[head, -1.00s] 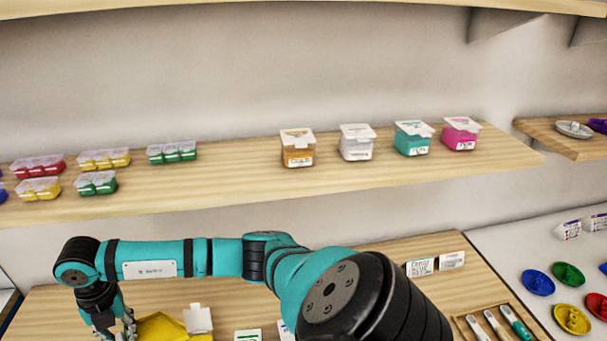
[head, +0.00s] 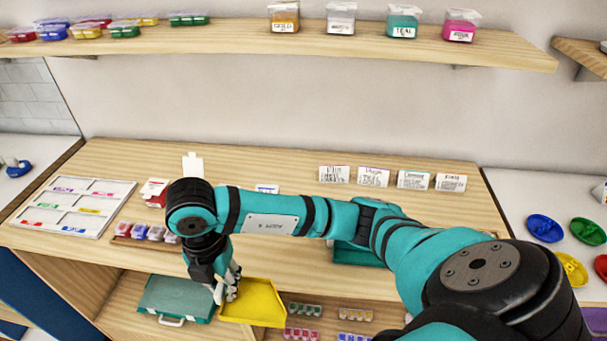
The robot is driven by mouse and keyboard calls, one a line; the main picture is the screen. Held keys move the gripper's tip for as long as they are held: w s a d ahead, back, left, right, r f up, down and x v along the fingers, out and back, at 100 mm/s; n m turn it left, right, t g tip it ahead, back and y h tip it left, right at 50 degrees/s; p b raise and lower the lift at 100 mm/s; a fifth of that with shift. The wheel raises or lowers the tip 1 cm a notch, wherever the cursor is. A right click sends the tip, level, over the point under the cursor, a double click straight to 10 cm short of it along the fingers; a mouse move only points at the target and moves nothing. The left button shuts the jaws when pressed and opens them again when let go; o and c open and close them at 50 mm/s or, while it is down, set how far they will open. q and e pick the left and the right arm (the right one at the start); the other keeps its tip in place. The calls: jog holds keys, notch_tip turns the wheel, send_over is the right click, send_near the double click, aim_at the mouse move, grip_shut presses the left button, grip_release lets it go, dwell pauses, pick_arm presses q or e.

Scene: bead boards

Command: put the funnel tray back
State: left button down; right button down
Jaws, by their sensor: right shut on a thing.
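The yellow funnel tray (head: 262,302) shows in the head view, low and left of the middle. My right gripper (head: 228,291) is shut on the left side of the tray. The tray is tilted in the picture and overlaps the lower shelf under the table edge. I cannot tell whether it touches that shelf. The fingers hide part of its left side. My left gripper is not in view.
A teal case (head: 172,296) with a handle lies just left of the tray on the lower shelf. Small bead boxes (head: 303,334) lie to its right.

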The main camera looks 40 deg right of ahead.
jog(key=shift+s+d+f, duration=0.1)
jog(key=shift+s+d, duration=0.05)
jog(key=shift+d, duration=0.05)
jog(key=p, duration=0.3)
send_over(251, 244)
jog(key=shift+s+a+f, duration=0.15)
jog(key=shift+a+f, duration=0.1)
jog(key=shift+f, duration=0.5)
jog(key=shift+w+d+f, duration=0.1)
jog(key=shift+w+d, duration=0.1)
jog(key=shift+f+p, duration=0.65)
jog(key=shift+f, duration=1.25)
jog(key=c, duration=1.2)
grip_release()
jog(key=shift+r, duration=0.15)
jog(key=shift+r+b, duration=1.2)
jog(key=shift+r, duration=4.8)
